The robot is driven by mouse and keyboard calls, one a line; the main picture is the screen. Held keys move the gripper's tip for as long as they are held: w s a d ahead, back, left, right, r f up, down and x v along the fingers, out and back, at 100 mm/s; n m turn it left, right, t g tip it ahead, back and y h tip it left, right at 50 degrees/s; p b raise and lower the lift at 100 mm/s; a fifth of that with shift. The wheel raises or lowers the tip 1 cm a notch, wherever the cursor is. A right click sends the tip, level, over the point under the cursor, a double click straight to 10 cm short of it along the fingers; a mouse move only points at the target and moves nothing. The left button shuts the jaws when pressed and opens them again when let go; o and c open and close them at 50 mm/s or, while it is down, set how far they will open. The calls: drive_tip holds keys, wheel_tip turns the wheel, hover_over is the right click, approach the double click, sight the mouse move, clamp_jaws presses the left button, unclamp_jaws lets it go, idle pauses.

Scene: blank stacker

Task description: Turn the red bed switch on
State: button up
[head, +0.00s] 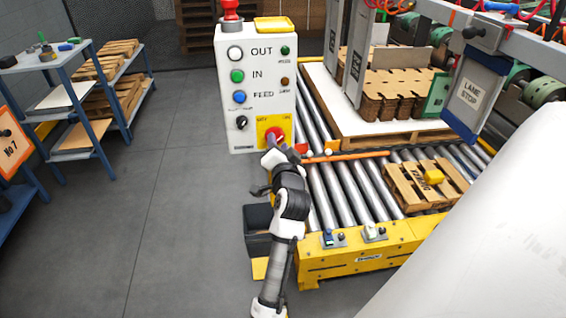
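The control box (254,100) is a white upright panel with OUT, IN and FEED buttons. Low on its right side is a red switch (275,133) on a yellow plate (263,123); the plate's label is too small to read. My gripper (272,150) is at the lower right of the panel, just below the red switch and overlapping its lower edge in the head view. Whether it touches the switch cannot be told. The fingers are small and dark, and their opening is unclear. The switch's setting cannot be read.
A roller conveyor (345,192) with a yellow front frame (365,258) lies right of my arm. It carries a pallet (425,185) and a stack of cut sheets (393,92). A red mushroom knob (231,8) tops the box. The floor at left is clear up to a shelf (80,120).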

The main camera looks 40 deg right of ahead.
drive_tip(key=b+v, duration=0.2)
drive_tip(key=v, duration=1)
drive_tip(key=shift+s, duration=0.2)
